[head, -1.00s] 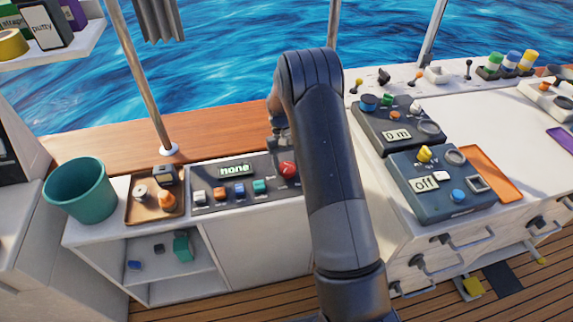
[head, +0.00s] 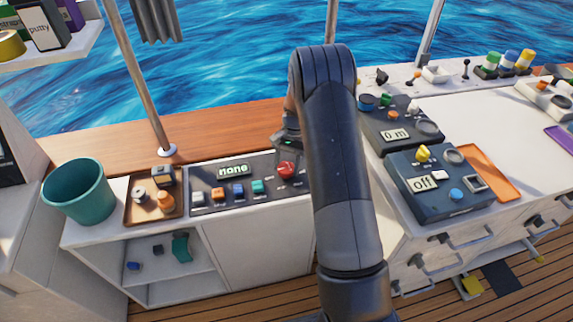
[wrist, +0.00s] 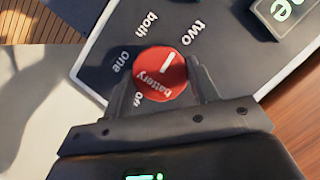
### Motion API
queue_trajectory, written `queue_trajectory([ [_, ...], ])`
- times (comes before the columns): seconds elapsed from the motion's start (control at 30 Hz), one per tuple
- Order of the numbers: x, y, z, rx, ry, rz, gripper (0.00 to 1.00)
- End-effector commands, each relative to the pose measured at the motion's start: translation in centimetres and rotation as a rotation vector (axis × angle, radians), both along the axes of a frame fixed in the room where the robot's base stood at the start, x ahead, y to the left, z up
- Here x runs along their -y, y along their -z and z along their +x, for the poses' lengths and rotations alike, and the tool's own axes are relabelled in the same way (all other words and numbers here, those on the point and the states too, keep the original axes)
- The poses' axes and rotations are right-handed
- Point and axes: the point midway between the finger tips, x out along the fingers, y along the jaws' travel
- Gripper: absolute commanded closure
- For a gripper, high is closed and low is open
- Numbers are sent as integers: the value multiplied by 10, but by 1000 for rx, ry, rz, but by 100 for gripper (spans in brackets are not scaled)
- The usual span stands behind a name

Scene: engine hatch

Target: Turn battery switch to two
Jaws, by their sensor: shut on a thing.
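The battery switch is a round red knob (wrist: 160,75) on a dark panel with the labels off, one, both and two. Its white mark lies on the upper side, towards the space between "both" and "two" and nearer "two". My gripper (wrist: 163,84) has one finger on each side of the knob and is shut on it. In the head view the red knob (head: 287,170) shows at the right end of the panel (head: 215,206), just below my gripper (head: 287,158). My arm hides the panel's right side. The panel's display (head: 233,170) reads "none".
A teal bucket (head: 78,192) and a brown tray (head: 139,216) with small items stand left of the panel. Two dark instrument boxes, one reading "off" (head: 440,185) and one reading "0 m" (head: 392,118), stand right of my arm. A pole (head: 140,75) rises behind the tray.

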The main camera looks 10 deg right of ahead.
Motion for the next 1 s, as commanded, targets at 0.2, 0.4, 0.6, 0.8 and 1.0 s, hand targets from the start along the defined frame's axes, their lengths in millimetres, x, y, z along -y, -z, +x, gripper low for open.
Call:
queue_trajectory([
  [0.2, 0, 0, 0, 1, 22, 0, 69],
  [0.4, 0, 0, 0, 1, 22, 0, 69],
  [0.6, 0, 0, 0, 1, 22, 0, 40],
  [0.8, 0, 0, 0, 1, 22, 0, 24],
  [1.0, 0, 0, 0, 0, 22, 0, 24],
])
